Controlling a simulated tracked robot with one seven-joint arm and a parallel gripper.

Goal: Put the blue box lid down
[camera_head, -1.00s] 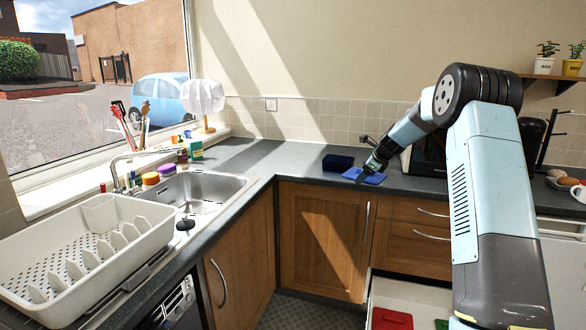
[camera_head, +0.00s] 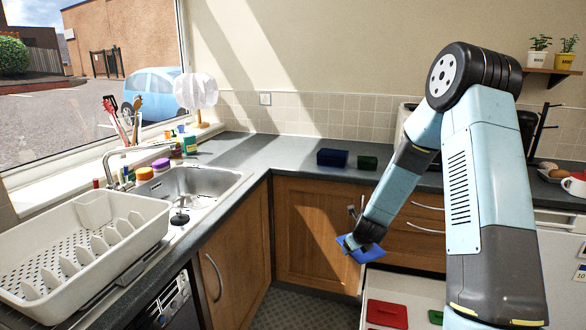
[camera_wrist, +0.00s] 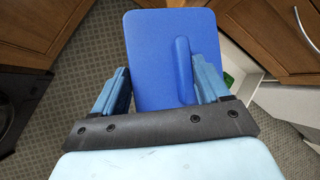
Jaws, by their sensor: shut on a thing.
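The blue box lid (camera_head: 370,256) is held in the air by my gripper (camera_head: 354,243), in front of the wooden cabinet and near the open drawer. In the wrist view the flat blue lid (camera_wrist: 160,40) has a raised handle strip and sits at my gripper's fingers (camera_wrist: 163,82), one on each side of the handle. The floor shows beneath it. My gripper is below counter height, in front of and away from that box.
An open white drawer (camera_head: 413,286) lies below the counter, with a red lid (camera_head: 388,314) and a partly hidden green lid (camera_head: 436,317) in it. A green box (camera_head: 367,163) stands next to the blue box. The counter (camera_head: 265,152) left of the boxes is clear.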

